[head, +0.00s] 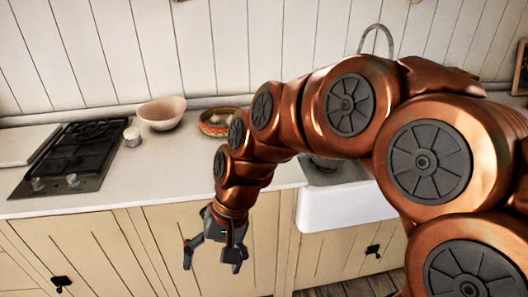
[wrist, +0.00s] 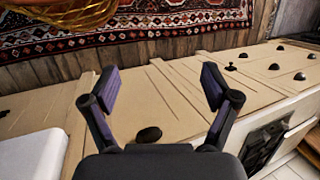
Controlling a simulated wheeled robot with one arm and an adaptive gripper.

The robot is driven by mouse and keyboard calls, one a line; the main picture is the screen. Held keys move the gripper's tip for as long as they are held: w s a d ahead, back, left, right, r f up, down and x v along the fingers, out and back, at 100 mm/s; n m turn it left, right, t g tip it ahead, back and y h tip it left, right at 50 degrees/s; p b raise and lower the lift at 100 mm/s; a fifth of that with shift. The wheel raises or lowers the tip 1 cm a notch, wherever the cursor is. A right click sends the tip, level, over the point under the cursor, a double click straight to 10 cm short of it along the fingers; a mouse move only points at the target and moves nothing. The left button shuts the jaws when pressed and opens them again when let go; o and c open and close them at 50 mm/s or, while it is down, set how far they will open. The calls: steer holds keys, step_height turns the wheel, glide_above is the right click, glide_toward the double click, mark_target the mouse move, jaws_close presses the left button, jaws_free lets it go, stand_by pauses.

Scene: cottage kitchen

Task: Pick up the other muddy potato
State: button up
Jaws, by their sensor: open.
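I cannot make out a muddy potato for certain in either view. In the head view a patterned red and yellow bowl (head: 207,130) stands on the counter, partly behind my arm. Small brownish and pale shapes show inside it, too small to name. My gripper (head: 213,262) hangs in front of the cabinet doors, below the counter's front edge, with its fingers spread and nothing between them. In the wrist view my gripper (wrist: 160,85) is also open and empty, facing the cabinet fronts and floor.
A pinkish bowl (head: 161,112), a small white pot (head: 132,137) and a black hob (head: 75,155) stand left on the counter (head: 150,180). A white sink (head: 345,205) lies below my arm. A patterned rug (wrist: 130,28) covers part of the wooden floor.

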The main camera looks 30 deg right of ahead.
steer(key=w+d+r+m+t+y, duration=0.1)
steer(key=w+m+t+y, duration=0.15)
steer(key=w, duration=0.45)
steer(key=w+d+r+m+t+y, duration=0.1)
steer(key=w+r+m+y, duration=0.1)
steer(key=w+m, duration=0.35)
steer(key=w+d+m+t, duration=0.4)
steer(key=w+d+m, duration=0.1)
steer(key=w+d, duration=0.5)
steer(key=w+d+f+m+t+h, duration=0.1)
steer(key=d+m, duration=0.3)
steer(key=d, duration=0.4)
steer(key=w+d+f+m+t+h+p, duration=0.1)
steer(key=d+f+m, duration=0.3)
steer(key=d, duration=0.5)
steer(key=w+d+f+m+t+h, duration=0.2)
steer(key=d+m, duration=0.3)
steer(key=d, duration=0.3)
steer(key=shift+w+d+f+m+t, duration=0.3)
steer(key=shift+w+f+t, duration=0.35)
steer(key=shift+w+t, duration=0.1)
steer(key=shift+p+x, duration=0.4)
steer(key=shift+x, duration=0.8)
steer(key=shift+p+x, duration=0.7)
steer(key=shift+x, duration=1.9)
steer(key=shift+w+r, duration=0.1)
